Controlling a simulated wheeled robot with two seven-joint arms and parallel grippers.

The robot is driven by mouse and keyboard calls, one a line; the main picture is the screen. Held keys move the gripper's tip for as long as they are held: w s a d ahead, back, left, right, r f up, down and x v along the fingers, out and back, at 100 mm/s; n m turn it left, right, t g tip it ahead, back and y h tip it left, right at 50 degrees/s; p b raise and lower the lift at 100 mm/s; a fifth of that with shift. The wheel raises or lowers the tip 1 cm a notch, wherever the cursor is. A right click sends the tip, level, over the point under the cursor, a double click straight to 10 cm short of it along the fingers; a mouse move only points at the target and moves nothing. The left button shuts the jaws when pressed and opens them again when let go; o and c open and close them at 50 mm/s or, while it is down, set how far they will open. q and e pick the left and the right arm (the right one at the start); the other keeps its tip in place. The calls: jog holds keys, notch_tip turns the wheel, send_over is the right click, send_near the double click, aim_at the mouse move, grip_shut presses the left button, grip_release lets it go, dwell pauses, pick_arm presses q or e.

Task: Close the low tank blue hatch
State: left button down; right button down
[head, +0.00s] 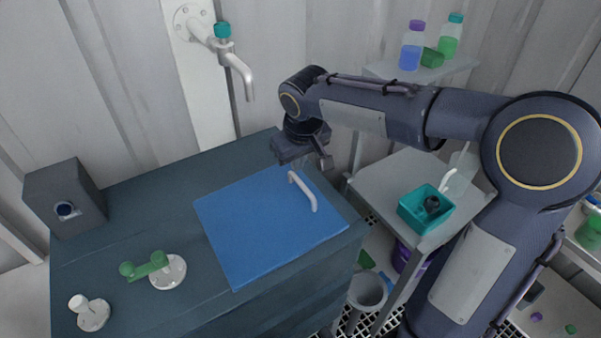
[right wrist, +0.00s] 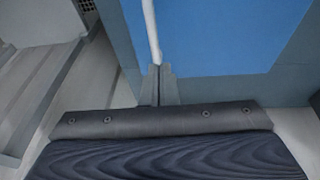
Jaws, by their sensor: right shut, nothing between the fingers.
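The blue hatch (head: 255,225) is a square panel on top of the low dark tank (head: 140,205). It looks flat against the tank top in the head view; I cannot tell whether a small gap is left under its edge. Its white bar handle (head: 303,192) stands near its right side. My right gripper (head: 323,162) is shut and empty, just beyond the handle's far end. In the right wrist view the shut fingers (right wrist: 157,84) are close to the white handle (right wrist: 151,30), with the blue hatch (right wrist: 225,40) beside it. Contact is unclear. My left gripper is out of view.
A green-handled valve (head: 168,271), a white knob (head: 91,313) and a dark box (head: 65,195) stand on the tank's left. A white tap (head: 238,72) hangs on the wall behind. A side table with a teal box (head: 425,210) stands to the right.

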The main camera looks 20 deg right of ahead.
aim_at(304, 185)
jog(key=f, duration=0.3)
jog(key=d+f, duration=0.1)
jog(key=f, duration=0.1)
jog(key=shift+w+f+p, duration=0.15)
jog(key=shift+w+p, duration=0.1)
jog(key=shift+p, duration=0.1)
jog(key=shift+d+f+b, duration=0.2)
jog(key=shift+f+b, duration=0.35)
jog(key=shift+d+f+b, duration=0.15)
jog(key=shift+f+b, duration=0.35)
jog(key=shift+b, duration=0.05)
jog(key=shift+r, duration=0.15)
